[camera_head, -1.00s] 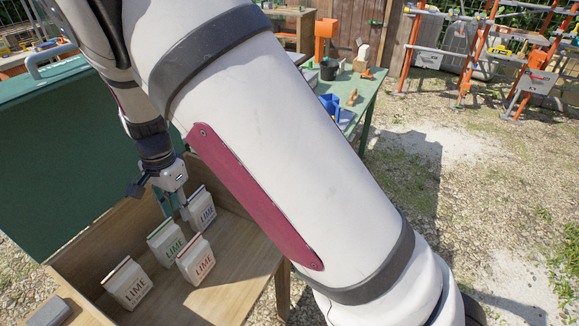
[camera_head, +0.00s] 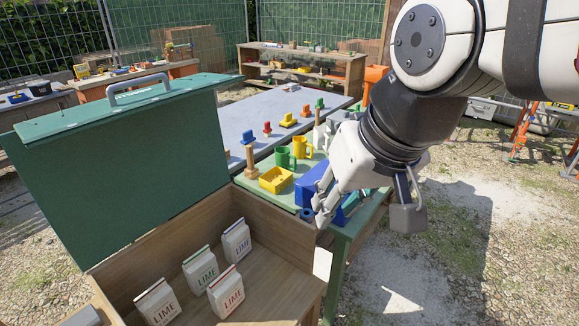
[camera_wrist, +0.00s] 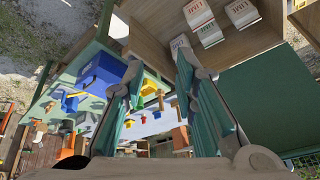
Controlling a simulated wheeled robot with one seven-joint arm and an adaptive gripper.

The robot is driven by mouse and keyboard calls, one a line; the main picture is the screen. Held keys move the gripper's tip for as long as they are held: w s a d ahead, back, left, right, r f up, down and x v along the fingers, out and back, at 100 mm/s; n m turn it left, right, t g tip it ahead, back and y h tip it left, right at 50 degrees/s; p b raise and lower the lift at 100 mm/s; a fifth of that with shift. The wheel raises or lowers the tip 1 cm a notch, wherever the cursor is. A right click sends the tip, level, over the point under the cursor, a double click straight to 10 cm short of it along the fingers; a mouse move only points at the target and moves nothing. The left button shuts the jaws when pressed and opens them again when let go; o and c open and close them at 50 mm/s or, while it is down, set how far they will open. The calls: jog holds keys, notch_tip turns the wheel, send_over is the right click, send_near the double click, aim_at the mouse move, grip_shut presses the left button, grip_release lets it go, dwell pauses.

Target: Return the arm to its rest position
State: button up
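My gripper (camera_head: 322,205) is at the right of the head view, above the edge of the green table and near the right rim of the wooden chest. My arm reaches in from the upper right, bent at a large joint. In the wrist view the two fingers of my gripper (camera_wrist: 158,72) stand apart with nothing between them. Several white LIME bags (camera_head: 237,240) stand inside the wooden chest (camera_head: 262,212), apart from my gripper. They also show in the wrist view (camera_wrist: 198,14).
The chest's green lid (camera_head: 125,165) stands open at the left.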

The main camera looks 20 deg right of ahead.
jog(key=s, duration=0.1)
jog(key=s+d+n, duration=0.1)
jog(key=s, duration=0.1)
jog(key=shift+d+t+h, duration=0.2)
jog(key=shift+t+h, duration=0.1)
jog(key=shift+h, duration=0.1)
